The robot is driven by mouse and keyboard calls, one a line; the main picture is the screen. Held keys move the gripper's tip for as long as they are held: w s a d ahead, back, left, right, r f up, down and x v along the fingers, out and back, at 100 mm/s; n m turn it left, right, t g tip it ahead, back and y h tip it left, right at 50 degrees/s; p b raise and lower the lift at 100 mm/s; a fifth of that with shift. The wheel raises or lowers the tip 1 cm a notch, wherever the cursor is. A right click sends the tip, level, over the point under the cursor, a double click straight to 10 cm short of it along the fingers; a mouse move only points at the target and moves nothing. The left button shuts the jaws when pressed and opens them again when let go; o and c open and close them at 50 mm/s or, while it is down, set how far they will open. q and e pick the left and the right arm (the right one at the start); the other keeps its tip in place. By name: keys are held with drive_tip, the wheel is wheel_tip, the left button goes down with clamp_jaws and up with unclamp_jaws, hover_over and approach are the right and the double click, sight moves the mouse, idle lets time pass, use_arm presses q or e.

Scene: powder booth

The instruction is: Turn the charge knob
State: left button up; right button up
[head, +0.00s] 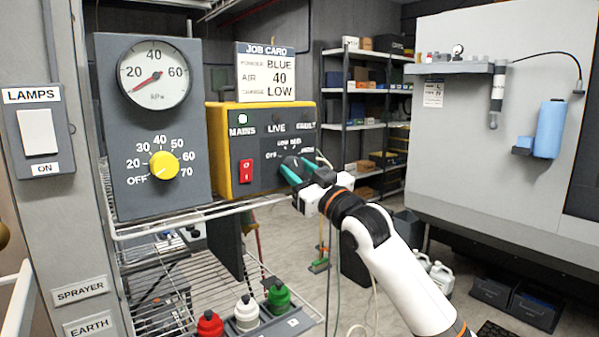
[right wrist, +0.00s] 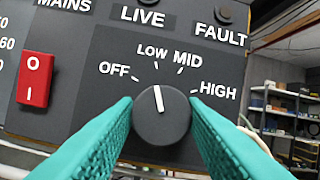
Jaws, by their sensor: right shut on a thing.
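The charge knob (right wrist: 162,115) is a dark round knob on the front of the yellow and dark control box (head: 217,150). In the right wrist view its white pointer line points up and slightly left, at the LOW mark, between OFF and MID. My right gripper (head: 293,172) has its teal fingers on both sides of the knob and is shut on it; they also show in the right wrist view (right wrist: 162,128). In the head view the fingers hide most of the knob. The job card (head: 266,74) above the box reads charge LOW. My left gripper is not in view.
Left stands a grey panel with a gauge (head: 153,73) and a yellow dial (head: 163,165). A wire rack (head: 150,285) with bottles is below.

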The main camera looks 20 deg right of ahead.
drive_tip(key=o, duration=1)
drive_tip(key=shift+s+d+f, duration=0.15)
drive_tip(key=shift+s, duration=0.1)
drive_tip(key=b+v, duration=0.3)
drive_tip(key=v, duration=0.8)
drive_tip(key=shift+s+b, duration=0.2)
drive_tip(key=shift+b, duration=0.2)
